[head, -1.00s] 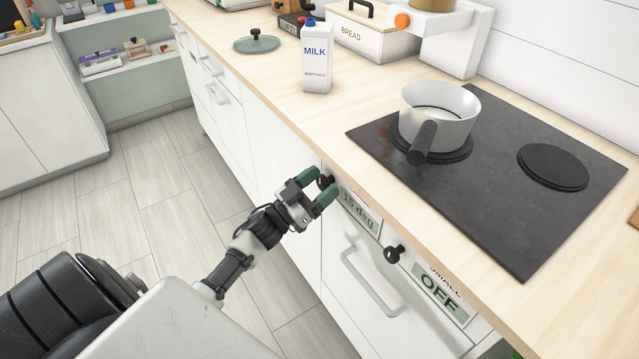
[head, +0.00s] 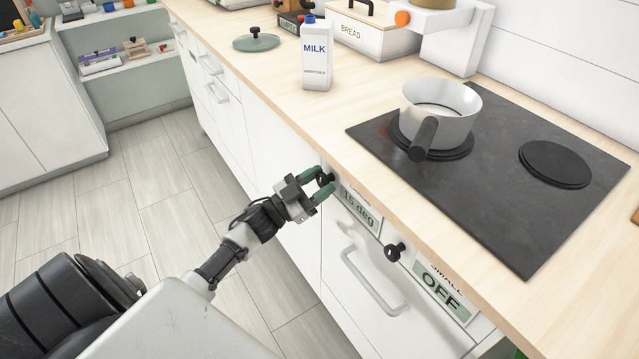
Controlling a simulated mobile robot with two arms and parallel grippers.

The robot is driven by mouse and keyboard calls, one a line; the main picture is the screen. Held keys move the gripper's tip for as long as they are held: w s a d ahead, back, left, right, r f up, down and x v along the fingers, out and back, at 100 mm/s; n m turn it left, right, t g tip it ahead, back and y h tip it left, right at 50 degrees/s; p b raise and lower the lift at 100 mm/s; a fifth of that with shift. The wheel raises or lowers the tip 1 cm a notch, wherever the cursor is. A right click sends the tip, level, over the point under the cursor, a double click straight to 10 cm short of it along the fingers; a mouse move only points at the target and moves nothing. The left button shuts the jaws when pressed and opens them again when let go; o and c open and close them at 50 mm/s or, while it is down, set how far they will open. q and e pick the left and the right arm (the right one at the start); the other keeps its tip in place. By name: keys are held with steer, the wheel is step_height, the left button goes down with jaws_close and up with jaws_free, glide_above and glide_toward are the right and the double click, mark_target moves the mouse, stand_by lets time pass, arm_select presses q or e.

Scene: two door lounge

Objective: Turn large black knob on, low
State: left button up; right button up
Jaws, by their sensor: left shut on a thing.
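The large black knob (head: 326,179) is on the front of the white cabinet, under the counter edge. The label beside it (head: 357,208) reads "15 deg". My left gripper (head: 322,183) has its green fingers on either side of the knob and is shut on it. A second black knob (head: 394,252) sits to the right, beside a label (head: 444,291) that reads "SMALL" and "OFF". My right gripper is not in view.
A white pot (head: 438,112) with a black handle stands on the left burner of the black cooktop (head: 490,180). The right burner (head: 555,164) is empty. A milk carton (head: 316,62) stands on the counter. A drawer handle (head: 370,283) juts out below the knobs.

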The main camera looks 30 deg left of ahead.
arm_select(q)
steer(key=m+g+h, duration=0.1)
steer(key=m, duration=0.3)
steer(key=m+g+h+b, duration=0.1)
steer(key=m, duration=0.2)
steer(key=shift+m+g, duration=0.4)
steer(key=shift+m, duration=0.4)
steer(key=shift+m+g+h, duration=0.4)
steer(key=shift+m+g, duration=0.4)
steer(key=shift+m, duration=0.3)
steer(key=shift+f+m, duration=0.1)
steer(key=shift+m, duration=0.5)
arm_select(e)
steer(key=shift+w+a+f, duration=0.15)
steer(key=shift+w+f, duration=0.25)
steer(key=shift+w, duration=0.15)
arm_select(q)
steer(key=shift+g, duration=0.3)
steer(key=o, duration=0.9)
steer(key=shift+s, duration=0.1)
